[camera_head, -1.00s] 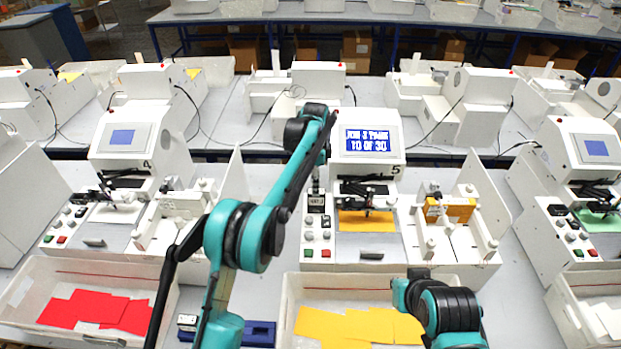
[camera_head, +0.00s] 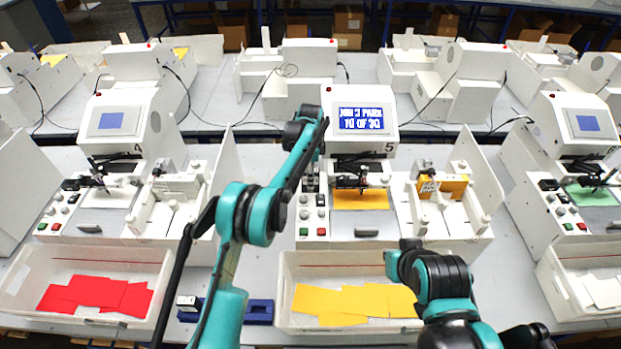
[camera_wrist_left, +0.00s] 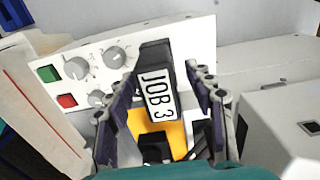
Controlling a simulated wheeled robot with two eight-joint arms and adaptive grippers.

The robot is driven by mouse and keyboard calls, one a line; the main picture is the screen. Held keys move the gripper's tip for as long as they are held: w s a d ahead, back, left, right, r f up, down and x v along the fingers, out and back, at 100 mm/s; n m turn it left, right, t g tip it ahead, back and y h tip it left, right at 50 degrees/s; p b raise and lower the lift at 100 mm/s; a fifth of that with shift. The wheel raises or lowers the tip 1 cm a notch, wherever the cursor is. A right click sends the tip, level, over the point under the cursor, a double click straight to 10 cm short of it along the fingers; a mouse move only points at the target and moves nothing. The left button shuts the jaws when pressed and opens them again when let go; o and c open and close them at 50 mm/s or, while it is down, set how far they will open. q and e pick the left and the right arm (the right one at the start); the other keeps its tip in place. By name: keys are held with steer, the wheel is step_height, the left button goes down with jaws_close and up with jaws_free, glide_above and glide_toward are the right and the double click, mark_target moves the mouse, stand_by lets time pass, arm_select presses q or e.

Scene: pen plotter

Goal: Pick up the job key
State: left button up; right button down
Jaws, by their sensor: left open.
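The job key, a black block with a white label reading JOB 3 (camera_wrist_left: 156,92), stands on plotter 5's white control panel in the left wrist view. My left gripper (camera_wrist_left: 164,78) is open, with one finger on each side of the key. Whether either finger touches it I cannot tell. In the head view my left arm reaches over the left side of plotter 5 (camera_head: 362,104), where the gripper and key are small and partly hidden. Links of my right arm show at the lower right of the head view; its gripper is not visible.
Knobs, a green button (camera_wrist_left: 48,73) and a red button (camera_wrist_left: 67,101) sit close beside the key. A yellow card (camera_head: 360,200) lies in plotter 5. Bins of red cards (camera_head: 95,293) and yellow cards (camera_head: 350,301) and a blue holder (camera_head: 258,311) stand in front.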

arm_select(q)
steer(key=c, duration=1.2)
